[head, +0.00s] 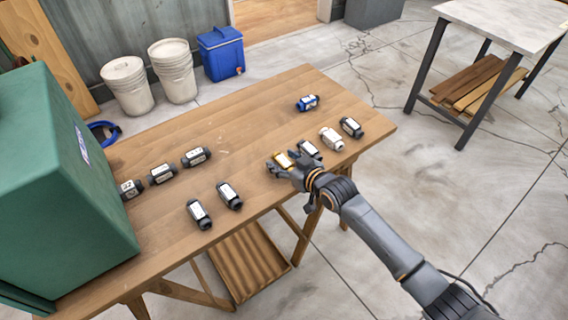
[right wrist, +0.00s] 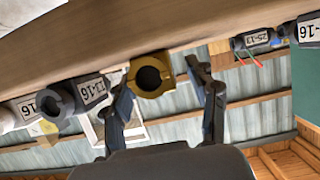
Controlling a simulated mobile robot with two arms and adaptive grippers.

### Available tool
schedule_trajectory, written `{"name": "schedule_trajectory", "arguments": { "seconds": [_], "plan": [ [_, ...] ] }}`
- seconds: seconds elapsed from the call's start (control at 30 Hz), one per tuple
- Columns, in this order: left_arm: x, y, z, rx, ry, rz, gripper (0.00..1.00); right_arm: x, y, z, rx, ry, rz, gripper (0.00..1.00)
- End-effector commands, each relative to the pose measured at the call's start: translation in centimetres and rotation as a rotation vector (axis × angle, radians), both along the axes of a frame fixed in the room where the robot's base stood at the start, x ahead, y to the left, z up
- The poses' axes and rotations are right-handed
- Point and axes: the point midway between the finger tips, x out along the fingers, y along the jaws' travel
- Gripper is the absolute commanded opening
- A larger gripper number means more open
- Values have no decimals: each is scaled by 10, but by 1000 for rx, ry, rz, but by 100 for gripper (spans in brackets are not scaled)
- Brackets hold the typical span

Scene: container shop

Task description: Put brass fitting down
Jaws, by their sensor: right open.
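The brass fitting (head: 283,160) is at the front right part of the wooden table, at the left end of a row of fittings. In the right wrist view, which looks upside down, the brass fitting (right wrist: 149,76) shows its round dark bore and touches the table surface. My right gripper (head: 287,165) is at the fitting, its fingers on either side. In the right wrist view the right gripper (right wrist: 163,82) is open. A gap shows between the right-hand finger and the brass; the left-hand finger is close to it. My left gripper is not in view.
Beside the brass stand a dark grey fitting (head: 308,149), a white fitting (head: 331,139) and a black fitting (head: 351,127). A blue fitting (head: 307,103) lies behind. Several dark fittings lie left, near a green box (head: 70,170). The table (head: 250,125) is clear in the middle.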

Motion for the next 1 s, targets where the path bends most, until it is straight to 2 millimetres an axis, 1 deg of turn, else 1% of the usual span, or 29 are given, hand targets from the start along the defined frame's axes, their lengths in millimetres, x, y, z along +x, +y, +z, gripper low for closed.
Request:
{"name": "schedule_trajectory", "arguments": {
  "seconds": [0.03,0.07,0.1,0.17,0.2,0.27,0.3,0.33,0.37,0.63,0.77,0.87,0.93,1.0],
  "plan": [
    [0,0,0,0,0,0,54,0,0,0,0,0,0,58],
    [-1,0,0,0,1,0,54,0,0,0,0,0,0,56],
    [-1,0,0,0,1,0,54,0,0,0,0,0,0,48],
    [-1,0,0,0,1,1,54,0,0,0,0,0,0,36],
    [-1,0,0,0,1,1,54,0,0,0,0,0,0,28],
    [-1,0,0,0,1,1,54,0,0,0,-1,1,0,16],
    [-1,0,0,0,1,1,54,0,0,0,-1,1,0,8],
    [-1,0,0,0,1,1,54,0,0,0,-1,1,0,1],
    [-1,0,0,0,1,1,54,0,0,0,-1,1,0,0],
    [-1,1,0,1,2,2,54,0,0,2,1,-1,0,0],
    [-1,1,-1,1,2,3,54,0,0,8,1,-2,0,0],
    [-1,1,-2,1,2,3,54,0,0,22,1,-5,0,0],
    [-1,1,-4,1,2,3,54,-1,0,36,3,-5,1,0],
    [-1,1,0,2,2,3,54,-14,5,48,4,-1,3,0]
  ]
}}
